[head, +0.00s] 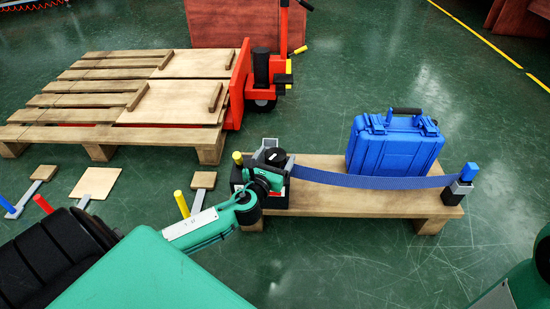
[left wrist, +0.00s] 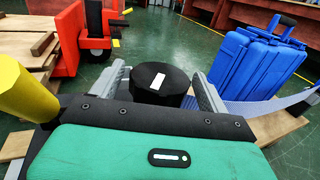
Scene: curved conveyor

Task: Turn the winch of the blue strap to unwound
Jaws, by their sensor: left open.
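The winch (head: 272,153) stands at the left end of a low wooden platform, with a round black knob on top. In the left wrist view the knob (left wrist: 162,86) carries a white mark. The blue strap (head: 375,182) runs from the winch to a post (head: 460,187) with a blue top at the right end, sagging slightly. It also shows in the left wrist view (left wrist: 252,110). My left gripper (head: 274,172) is at the winch, open, its grey fingers on either side of the knob. Whether they touch it, I cannot tell. My right gripper is out of view.
A blue case (head: 395,146) stands on the wooden platform (head: 330,204) behind the strap. A wooden pallet (head: 110,100) and a red pallet jack (head: 240,85) are behind left. Small boards and coloured handles lie at left. Green floor at right is clear.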

